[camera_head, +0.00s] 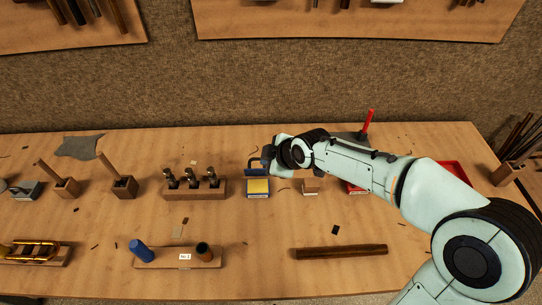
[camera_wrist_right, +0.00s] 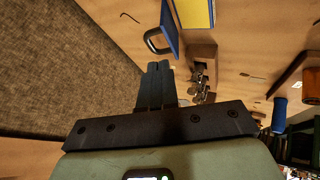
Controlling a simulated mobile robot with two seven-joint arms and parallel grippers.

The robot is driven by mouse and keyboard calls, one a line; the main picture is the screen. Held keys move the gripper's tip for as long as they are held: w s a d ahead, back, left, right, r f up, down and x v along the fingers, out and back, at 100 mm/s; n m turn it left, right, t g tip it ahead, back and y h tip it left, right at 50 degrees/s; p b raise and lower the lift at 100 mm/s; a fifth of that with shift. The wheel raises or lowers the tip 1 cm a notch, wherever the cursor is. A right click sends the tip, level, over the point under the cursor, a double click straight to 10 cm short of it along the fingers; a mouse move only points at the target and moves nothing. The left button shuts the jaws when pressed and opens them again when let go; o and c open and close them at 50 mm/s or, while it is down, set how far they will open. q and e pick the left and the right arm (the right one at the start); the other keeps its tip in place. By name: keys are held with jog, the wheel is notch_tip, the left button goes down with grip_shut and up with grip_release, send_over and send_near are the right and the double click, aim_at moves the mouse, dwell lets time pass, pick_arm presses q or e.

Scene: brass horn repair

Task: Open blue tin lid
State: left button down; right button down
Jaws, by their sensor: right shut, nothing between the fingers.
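The blue tin (camera_head: 257,195) stands on the bench near the middle, its yellow inside facing up. Its blue lid (camera_head: 257,171) is raised at the back edge, with a dark loop handle (camera_head: 254,162) on it. In the right wrist view the lid (camera_wrist_right: 169,30) stands up beside the yellow inside (camera_wrist_right: 197,12), and the handle (camera_wrist_right: 151,40) sticks out on the far side. My right gripper (camera_wrist_right: 158,68) is shut and empty, its fingertips just behind the lid and apart from it. In the head view my wrist partly hides the fingers. My left gripper is out of view.
A wooden block with several dark tools (camera_head: 194,188) stands left of the tin. A small wooden block (camera_head: 311,186) and a red tray (camera_head: 455,172) are to the right, near my arm. A wooden rod (camera_head: 339,252) lies in front. Bare bench lies between.

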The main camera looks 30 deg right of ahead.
aim_at(260, 169)
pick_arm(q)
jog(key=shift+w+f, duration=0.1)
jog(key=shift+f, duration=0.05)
pick_arm(e)
jog(key=x, duration=0.6)
jog(key=shift+w+f, duration=0.1)
